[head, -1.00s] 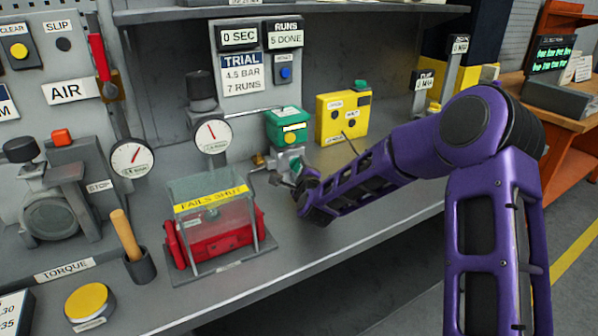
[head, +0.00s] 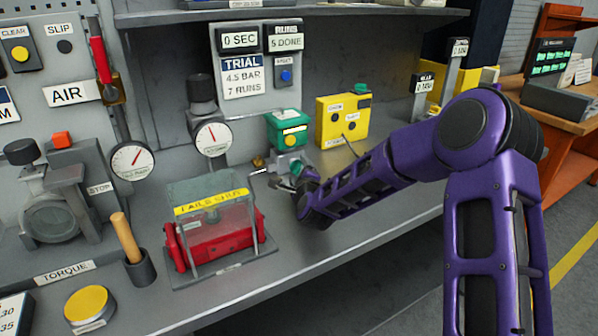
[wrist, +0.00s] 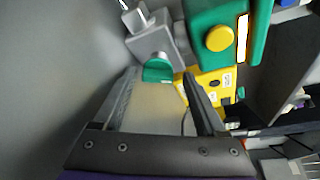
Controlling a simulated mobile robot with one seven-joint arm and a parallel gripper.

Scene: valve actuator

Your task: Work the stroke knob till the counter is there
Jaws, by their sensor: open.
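A green knob (wrist: 158,70) sits on a grey valve body (wrist: 152,38) in the wrist view. My gripper (wrist: 161,84) is open, its fingers to either side of the knob; I cannot tell whether they touch it. In the head view my gripper (head: 298,180) is beside the grey body below a green box (head: 287,128), with its tips mostly hidden. The box has a yellow button (wrist: 220,38). No readable label names the stroke knob. The counter (head: 286,39) reads 5 DONE; the trial card (head: 246,77) says 4.5 BAR, 7 RUNS.
A red actuator (head: 222,238) marked FAILS SHUT stands under a clear guard left of my gripper. A yellow box (head: 342,120) stands behind, to the right. Gauges (head: 212,138) and a shelf (head: 300,15) line the back.

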